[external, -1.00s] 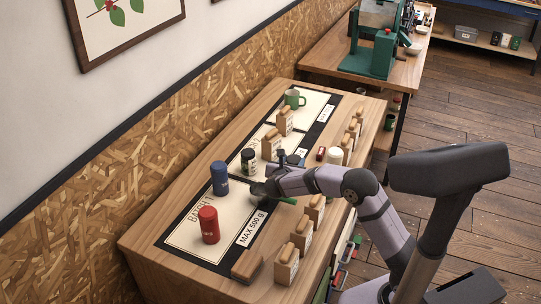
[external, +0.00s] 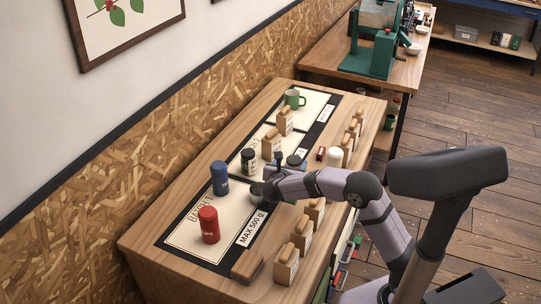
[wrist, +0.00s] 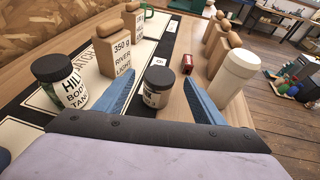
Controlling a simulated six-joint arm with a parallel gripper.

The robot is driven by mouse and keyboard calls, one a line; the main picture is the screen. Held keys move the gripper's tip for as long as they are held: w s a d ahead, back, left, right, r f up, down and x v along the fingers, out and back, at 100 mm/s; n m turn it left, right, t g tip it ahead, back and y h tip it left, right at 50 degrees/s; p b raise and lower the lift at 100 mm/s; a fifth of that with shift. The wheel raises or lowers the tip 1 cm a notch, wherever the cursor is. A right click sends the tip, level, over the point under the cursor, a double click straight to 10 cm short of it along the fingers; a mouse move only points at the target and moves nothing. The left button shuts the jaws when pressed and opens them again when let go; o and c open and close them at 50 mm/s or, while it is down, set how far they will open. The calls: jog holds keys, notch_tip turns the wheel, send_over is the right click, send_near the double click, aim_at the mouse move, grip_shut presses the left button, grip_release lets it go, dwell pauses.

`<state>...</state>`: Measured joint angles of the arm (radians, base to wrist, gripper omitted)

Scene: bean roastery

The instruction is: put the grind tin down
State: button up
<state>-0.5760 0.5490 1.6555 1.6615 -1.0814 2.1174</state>
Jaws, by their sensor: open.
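My gripper (wrist: 160,76) is open, with a finger on each side of the jar and visible gaps. The jar's base is close to the mat's black border; I cannot tell whether it overlaps it.
A dark-lidded jar (wrist: 60,83) stands left of my fingers, with a wood-topped package (wrist: 120,50) behind it. A white canister (wrist: 235,75) and a small red tin (wrist: 187,63) are to the right. Blue (external: 220,178) and red (external: 208,225) canisters stand on the mat.

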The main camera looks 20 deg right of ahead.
jog(key=b+v, duration=0.1)
jog(key=v, duration=0.8)
jog(key=shift+w+r, duration=0.1)
